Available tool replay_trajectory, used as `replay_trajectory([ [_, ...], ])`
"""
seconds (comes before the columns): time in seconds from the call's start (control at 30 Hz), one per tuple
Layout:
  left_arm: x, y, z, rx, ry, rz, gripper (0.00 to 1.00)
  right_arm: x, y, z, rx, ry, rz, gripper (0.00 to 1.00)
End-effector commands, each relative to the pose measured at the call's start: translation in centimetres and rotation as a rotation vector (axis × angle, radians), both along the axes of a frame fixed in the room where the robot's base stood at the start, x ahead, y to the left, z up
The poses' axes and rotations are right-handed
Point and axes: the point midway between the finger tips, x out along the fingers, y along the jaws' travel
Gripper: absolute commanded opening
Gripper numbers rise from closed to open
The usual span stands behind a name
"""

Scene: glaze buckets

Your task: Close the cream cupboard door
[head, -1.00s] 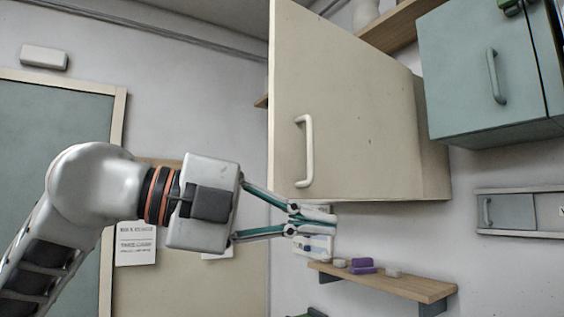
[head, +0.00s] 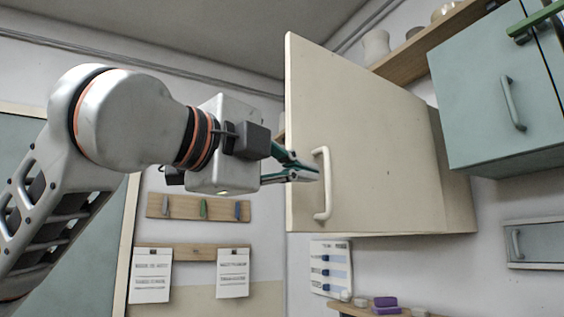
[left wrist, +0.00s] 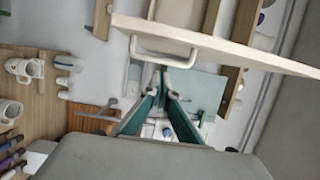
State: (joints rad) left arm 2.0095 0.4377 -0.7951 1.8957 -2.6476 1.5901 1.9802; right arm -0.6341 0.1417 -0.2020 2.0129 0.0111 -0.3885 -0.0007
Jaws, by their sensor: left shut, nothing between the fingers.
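The cream cupboard door (head: 375,140) stands open, swung out from its wall cupboard (head: 455,185). Its pale bar handle (head: 324,185) is near the door's free edge. My left gripper (head: 314,174) is shut and empty, its fingertips in front of the door's face close beside the handle. In the left wrist view the shut fingertips (left wrist: 165,72) are just at the handle's bar (left wrist: 165,58), and the door (left wrist: 225,46) shows nearly edge-on. I cannot tell whether the fingers touch the handle. My right gripper is in neither view.
A blue-grey cupboard (head: 480,110) with a green bar (head: 537,18) hangs to the right. A wooden shelf (head: 425,50) with pots runs above. A lower shelf (head: 350,309) holds small blocks. Papers (head: 151,275) hang at left. The space left of the door holds my arm.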

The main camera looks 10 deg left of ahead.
Motion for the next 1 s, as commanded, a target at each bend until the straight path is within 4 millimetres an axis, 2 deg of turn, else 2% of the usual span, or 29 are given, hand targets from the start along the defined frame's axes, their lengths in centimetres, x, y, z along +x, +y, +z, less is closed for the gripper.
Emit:
replay_trajectory([
  [0.17,2.8,-2.1,0.1,0.001,0.002,0.0,0.0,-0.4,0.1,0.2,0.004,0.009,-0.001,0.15],
  [0.2,3.4,-1.1,0.1,-0.001,0.002,0.004,0.0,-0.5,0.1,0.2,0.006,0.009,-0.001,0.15],
  [0.4,5.1,0.4,0.0,0.0,0.003,0.001,0.0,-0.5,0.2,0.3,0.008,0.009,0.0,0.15],
  [1.0,5.7,1.0,-0.1,0.0,0.003,-0.007,0.0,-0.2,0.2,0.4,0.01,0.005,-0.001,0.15],
])
